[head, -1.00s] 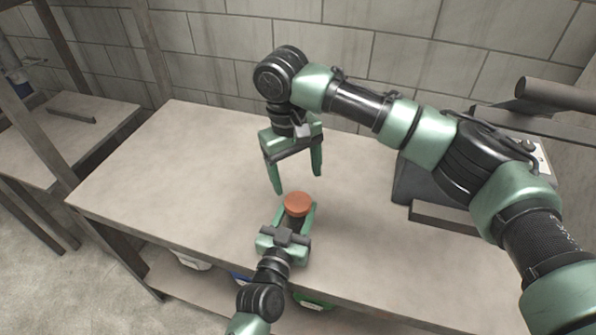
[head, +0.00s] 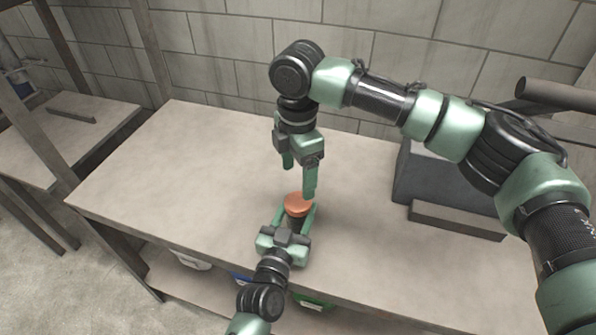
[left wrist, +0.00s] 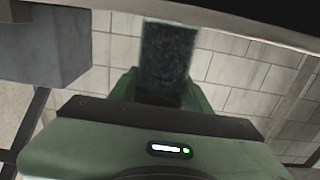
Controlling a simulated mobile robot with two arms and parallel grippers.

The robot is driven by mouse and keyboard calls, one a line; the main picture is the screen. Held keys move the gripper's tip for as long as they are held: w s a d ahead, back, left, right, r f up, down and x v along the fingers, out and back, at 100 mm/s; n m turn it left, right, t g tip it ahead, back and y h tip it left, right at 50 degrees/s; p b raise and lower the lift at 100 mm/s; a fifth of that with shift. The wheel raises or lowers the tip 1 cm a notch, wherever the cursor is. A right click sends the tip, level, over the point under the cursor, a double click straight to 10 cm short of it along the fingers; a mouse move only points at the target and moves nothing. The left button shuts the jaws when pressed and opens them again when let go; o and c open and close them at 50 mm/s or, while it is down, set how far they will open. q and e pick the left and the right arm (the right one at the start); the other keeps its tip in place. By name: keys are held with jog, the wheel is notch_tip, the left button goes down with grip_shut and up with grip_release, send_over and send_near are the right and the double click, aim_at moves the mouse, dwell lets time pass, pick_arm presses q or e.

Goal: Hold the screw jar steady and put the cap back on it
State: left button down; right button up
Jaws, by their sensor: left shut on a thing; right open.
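The screw jar (head: 294,222) is a dark body standing upright near the front of the table. An orange-brown cap (head: 297,205) sits on its top; I cannot tell whether it is screwed on. My left gripper (head: 294,214) is shut on the jar, a finger at each side below the cap. In the left wrist view a dark, blurred block (left wrist: 167,60), which seems to be the jar, stands in front of the palm. My right gripper (head: 299,178) is open and empty, pointing down just above the cap. Its nearer finger overlaps the cap's far edge in the picture.
The grey table (head: 180,180) is bare to the left. A dark grey box (head: 440,183) stands at the right, with a bar (head: 456,220) before it. A block wall closes the back. Several bins sit on the shelf below.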

aim_at(298, 201)
jog(key=shift+f, duration=4)
jog(key=c, duration=1.5)
jog(key=m, duration=1.1)
jog(key=o, duration=1.6)
